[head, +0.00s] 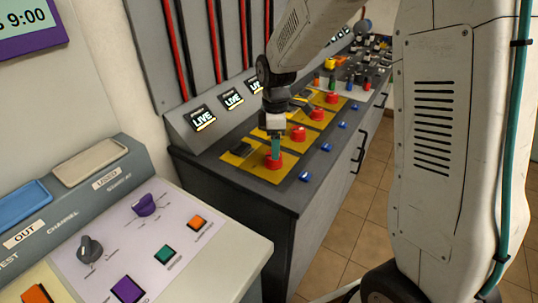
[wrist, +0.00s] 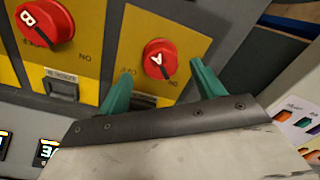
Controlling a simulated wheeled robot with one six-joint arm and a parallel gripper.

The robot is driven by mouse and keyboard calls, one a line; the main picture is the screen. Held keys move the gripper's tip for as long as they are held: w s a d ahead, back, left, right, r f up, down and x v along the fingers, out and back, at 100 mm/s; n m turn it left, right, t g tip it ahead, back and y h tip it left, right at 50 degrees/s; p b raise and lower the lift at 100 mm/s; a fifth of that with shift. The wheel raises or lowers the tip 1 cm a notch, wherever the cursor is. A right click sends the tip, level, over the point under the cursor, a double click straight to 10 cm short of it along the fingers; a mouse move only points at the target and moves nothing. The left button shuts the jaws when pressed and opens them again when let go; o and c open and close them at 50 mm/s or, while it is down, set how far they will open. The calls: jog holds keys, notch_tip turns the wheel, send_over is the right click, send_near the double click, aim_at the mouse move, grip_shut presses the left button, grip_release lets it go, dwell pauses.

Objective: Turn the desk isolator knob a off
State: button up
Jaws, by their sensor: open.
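Isolator knob A is a red round knob (wrist: 160,60) on a yellow plate in the wrist view, marked with a white letter A. It also shows in the head view (head: 282,161) at the near end of the row, partly behind my gripper. My gripper (wrist: 160,84) has two teal fingers, open, one on each side of the knob's lower edge in the picture. It also shows in the head view (head: 275,146), pointing down over the plate. I cannot tell whether the fingers touch the knob. Nothing is held.
Knob B (wrist: 46,23) sits on the neighbouring yellow plate. More red knobs, blue parts and tilted LIVE displays (head: 203,118) line the dark desk. A separate pale console (head: 140,240) with knobs and coloured buttons stands at the near left. Tiled floor is free at the right.

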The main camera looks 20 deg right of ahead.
jog(key=shift+s+a+f, duration=0.1)
jog(key=shift+f, duration=1)
jog(key=shift+a+f, duration=0.1)
jog(key=shift+f, duration=0.95)
jog(key=c, duration=1)
jog(key=shift+a, duration=0.4)
jog(key=shift+d, duration=0.2)
